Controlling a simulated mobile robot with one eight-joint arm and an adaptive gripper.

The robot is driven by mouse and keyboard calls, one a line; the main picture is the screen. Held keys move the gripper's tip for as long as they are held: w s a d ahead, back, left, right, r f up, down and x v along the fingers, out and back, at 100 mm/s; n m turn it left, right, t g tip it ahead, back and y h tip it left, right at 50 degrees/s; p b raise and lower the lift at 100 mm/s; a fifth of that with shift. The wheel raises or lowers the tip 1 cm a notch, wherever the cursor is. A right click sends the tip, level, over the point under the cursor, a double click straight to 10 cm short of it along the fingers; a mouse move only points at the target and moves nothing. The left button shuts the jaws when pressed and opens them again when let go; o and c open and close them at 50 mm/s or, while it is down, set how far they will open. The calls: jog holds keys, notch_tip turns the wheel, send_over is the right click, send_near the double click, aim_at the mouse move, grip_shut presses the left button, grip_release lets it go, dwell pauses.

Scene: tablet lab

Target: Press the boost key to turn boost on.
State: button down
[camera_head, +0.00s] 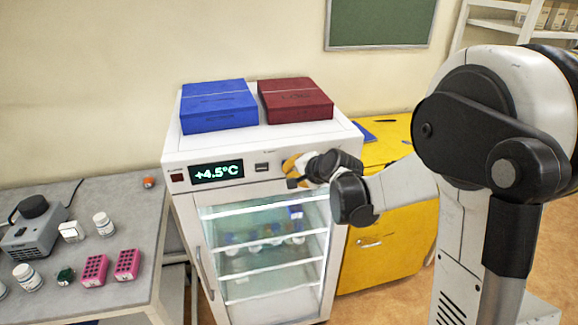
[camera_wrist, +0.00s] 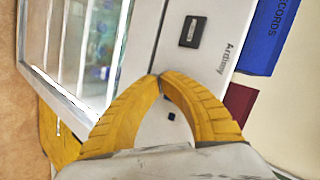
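The glass-door fridge (camera_head: 177,150) has a control strip along its top front. The strip carries a lit display (camera_head: 216,172) reading +4.5°C, a dark reddish square (camera_head: 177,178) at the left and a dark rectangular part (camera_head: 262,167), which also shows in the wrist view (camera_wrist: 191,31). A small dark square (camera_wrist: 171,116) shows between my yellow fingers in the wrist view. No boost label is readable, so I cannot tell which part is the key. My gripper (camera_head: 288,166) is at the strip's right part, fingertips (camera_wrist: 158,78) together, holding nothing. Contact is unclear.
A blue box (camera_head: 219,106) and a dark red box (camera_head: 295,100) lie on the fridge. A yellow cabinet (camera_head: 372,255) stands at the right. A grey bench (camera_head: 135,204) at the left holds pink racks (camera_head: 94,270), bottles and a grey device (camera_head: 36,232).

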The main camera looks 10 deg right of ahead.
jog(key=shift+w, duration=0.1)
dwell(0.5)
jog(key=shift+s, duration=0.6)
jog(key=s, duration=0.6)
jog(key=shift+b, duration=0.3)
dwell(1.2)
